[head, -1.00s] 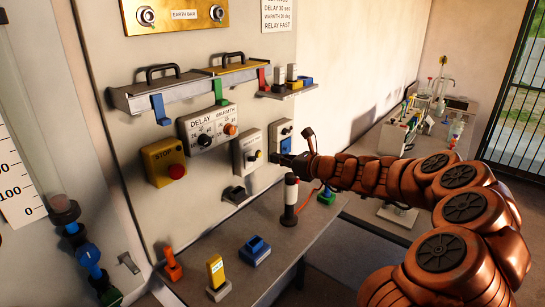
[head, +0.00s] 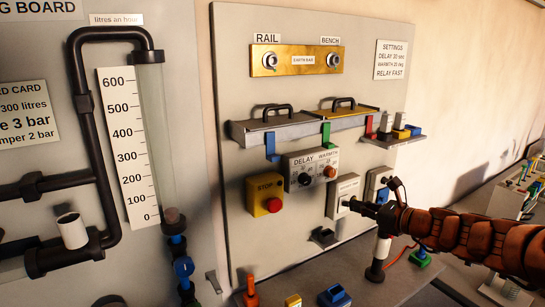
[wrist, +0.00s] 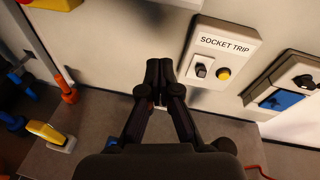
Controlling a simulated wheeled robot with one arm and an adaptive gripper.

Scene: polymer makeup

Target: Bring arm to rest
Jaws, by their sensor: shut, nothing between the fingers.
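My copper-coloured arm (head: 460,235) reaches in from the right in the head view. My gripper (head: 352,206) is at its left end, in front of the switch panel and by the lower right of the white socket trip box (head: 340,190). In the wrist view my gripper (wrist: 159,72) points up the picture with its two dark fingers together and nothing held. There the socket trip box (wrist: 222,60), with a black switch and a yellow button, is to the right of the fingertips, apart from them in the picture.
A yellow stop box (head: 265,190) and the delay and warmth box (head: 300,158) are left of my gripper. A black and white cylinder (head: 379,256) stands on the bench (head: 350,270) below it. A blue-and-white unit (wrist: 285,85) is right of the trip box.

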